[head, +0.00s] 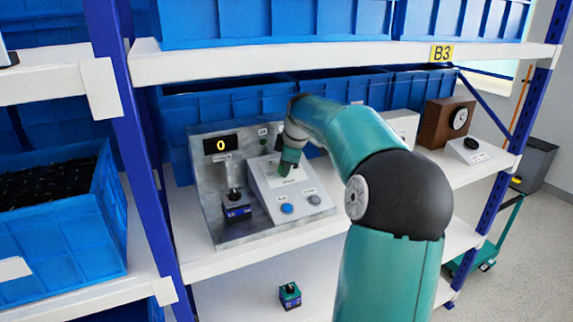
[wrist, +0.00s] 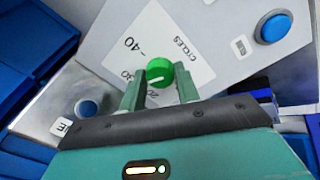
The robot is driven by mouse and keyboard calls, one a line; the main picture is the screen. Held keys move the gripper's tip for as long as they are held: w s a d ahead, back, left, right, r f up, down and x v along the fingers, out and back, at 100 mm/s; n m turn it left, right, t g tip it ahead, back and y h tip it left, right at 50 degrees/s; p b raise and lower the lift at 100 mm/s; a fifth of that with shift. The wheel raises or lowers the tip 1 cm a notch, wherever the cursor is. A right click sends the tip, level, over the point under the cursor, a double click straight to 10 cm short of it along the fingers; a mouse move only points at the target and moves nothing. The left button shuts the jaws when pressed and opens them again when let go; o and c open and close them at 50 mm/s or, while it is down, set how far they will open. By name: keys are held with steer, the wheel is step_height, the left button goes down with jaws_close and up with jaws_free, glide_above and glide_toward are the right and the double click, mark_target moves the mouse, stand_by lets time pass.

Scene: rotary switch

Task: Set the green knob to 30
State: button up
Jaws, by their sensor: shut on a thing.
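The green knob (wrist: 159,70) sits on a white dial card (wrist: 150,45) marked CYCLES, with 40 and 30 readable and another number partly hidden by my fingers. A white line shows on the knob's face. My gripper (wrist: 158,84) has a finger on each side of the knob and is shut on it. In the head view my gripper (head: 288,168) hides the knob, above the sloped grey control box (head: 262,185). The display (head: 221,144) on the back panel reads 0.
A blue button (head: 287,208) and a grey button (head: 312,200) sit on the box front. A black-topped device with a blue base (head: 236,208) stands to its left. Blue bins (head: 190,110) stand behind, and an upper shelf (head: 330,55) runs overhead.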

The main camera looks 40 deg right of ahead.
steer(key=shift+m, duration=0.9)
steer(key=o, duration=1)
steer(key=shift+c, duration=0.2)
steer(key=v, duration=0.5)
steer(key=shift+s+a+r, duration=0.15)
steer(key=shift+s, duration=0.25)
steer(key=s+a, duration=0.3)
steer(key=s, duration=0.7)
steer(key=shift+s, duration=0.35)
